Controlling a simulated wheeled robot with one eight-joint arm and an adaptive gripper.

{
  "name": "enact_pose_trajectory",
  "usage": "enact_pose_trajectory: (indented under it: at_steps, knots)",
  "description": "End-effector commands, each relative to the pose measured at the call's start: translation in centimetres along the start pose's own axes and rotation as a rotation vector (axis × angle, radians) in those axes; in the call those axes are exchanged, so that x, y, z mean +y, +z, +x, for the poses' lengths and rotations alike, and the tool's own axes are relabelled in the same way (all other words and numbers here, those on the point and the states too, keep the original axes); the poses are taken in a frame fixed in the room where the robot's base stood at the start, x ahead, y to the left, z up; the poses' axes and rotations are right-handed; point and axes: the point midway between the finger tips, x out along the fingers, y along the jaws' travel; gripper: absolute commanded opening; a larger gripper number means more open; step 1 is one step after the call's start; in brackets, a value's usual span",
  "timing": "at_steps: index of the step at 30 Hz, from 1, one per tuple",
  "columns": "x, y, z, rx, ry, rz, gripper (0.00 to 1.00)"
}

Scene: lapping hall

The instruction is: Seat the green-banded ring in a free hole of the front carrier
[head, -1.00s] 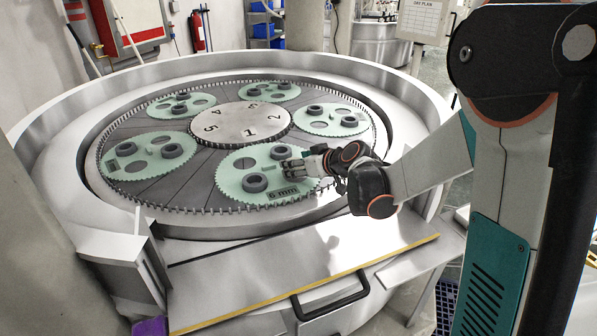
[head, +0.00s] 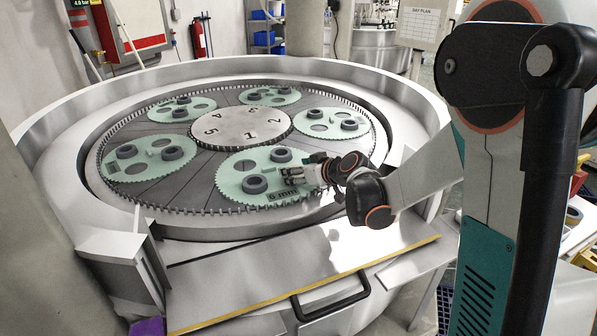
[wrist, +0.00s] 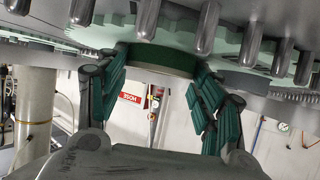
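The front carrier (head: 232,189) is a pale green toothed disc marked "6 mm", lying at the front of the round machine. Two dark grey rings sit on it, one at the back (head: 281,155) and one at the front left (head: 255,184). A free hole (head: 245,165) shows at its left. My gripper (head: 290,174) is low over the carrier's right side. In the wrist view, which looks upside down, the green-banded ring (wrist: 160,60) is between my gripper's fingertips (wrist: 160,67), which appear to touch its sides. In the head view my fingers hide it.
Several other carriers with dark rings, such as the right one (head: 325,130), surround the numbered centre plate (head: 240,122). A row of upright pins (wrist: 205,28) rims the machine close to my gripper. The steel front shelf (head: 300,262) is clear.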

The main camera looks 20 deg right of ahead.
Motion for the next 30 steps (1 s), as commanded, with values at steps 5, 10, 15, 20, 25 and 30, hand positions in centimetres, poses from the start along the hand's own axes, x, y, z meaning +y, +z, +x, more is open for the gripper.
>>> enact_pose_trajectory:
  at_steps: [5, 10, 15, 20, 25, 30]
  knots:
    - [-0.1, 1.6, 0.0, -0.027, -0.008, -0.004, 0.78]
    - [0.0, 1.6, -0.1, -0.027, -0.007, -0.003, 0.78]
    - [0.0, 1.6, -0.1, -0.027, -0.006, -0.003, 0.78]
    - [0.0, 1.6, -0.1, -0.027, -0.006, -0.004, 0.78]
    - [0.0, 1.3, -0.3, -0.027, -0.006, -0.006, 0.78]
    - [0.0, 0.2, -1.6, -0.027, -0.004, -0.008, 0.78]
